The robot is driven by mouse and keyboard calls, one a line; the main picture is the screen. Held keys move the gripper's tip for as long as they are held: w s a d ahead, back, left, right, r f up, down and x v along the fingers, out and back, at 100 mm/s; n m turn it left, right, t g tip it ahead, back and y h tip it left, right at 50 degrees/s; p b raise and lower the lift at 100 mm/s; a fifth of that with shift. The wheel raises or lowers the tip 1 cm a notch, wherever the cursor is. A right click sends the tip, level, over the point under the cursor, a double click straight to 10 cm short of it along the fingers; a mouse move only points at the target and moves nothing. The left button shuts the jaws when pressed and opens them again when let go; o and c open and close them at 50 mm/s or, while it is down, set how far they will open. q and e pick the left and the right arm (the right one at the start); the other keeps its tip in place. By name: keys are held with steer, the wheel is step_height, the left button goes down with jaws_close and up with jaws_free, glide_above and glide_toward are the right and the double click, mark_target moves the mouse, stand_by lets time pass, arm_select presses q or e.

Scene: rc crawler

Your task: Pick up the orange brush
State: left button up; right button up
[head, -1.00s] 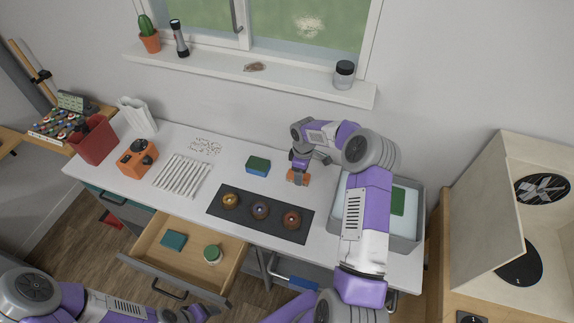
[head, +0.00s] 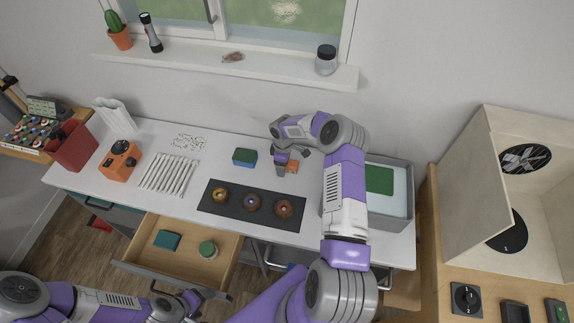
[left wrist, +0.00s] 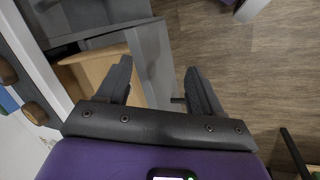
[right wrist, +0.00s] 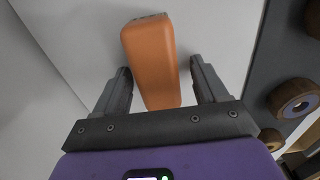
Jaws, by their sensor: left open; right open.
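The orange brush (head: 293,167) lies on the white worktop near the back, with its orange body towards my camera. In the right wrist view the brush (right wrist: 151,60) reaches from beyond the fingertips back between the open fingers. My right gripper (head: 281,168) is over it; a gap shows on the right side, and I cannot tell whether the left finger touches. The gripper partly hides the brush in the head view. My left gripper (head: 190,302) is open and empty, low in front of the open drawer; its fingers (left wrist: 160,85) show above the floor in the left wrist view.
A green-blue sponge (head: 245,157) lies left of the right gripper. The open drawer (head: 150,229) juts out in front. White sticks (head: 168,174) lie left.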

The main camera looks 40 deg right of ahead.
steer(key=c, duration=1.1)
steer(key=shift+o, duration=0.2)
steer(key=shift+r, duration=0.1)
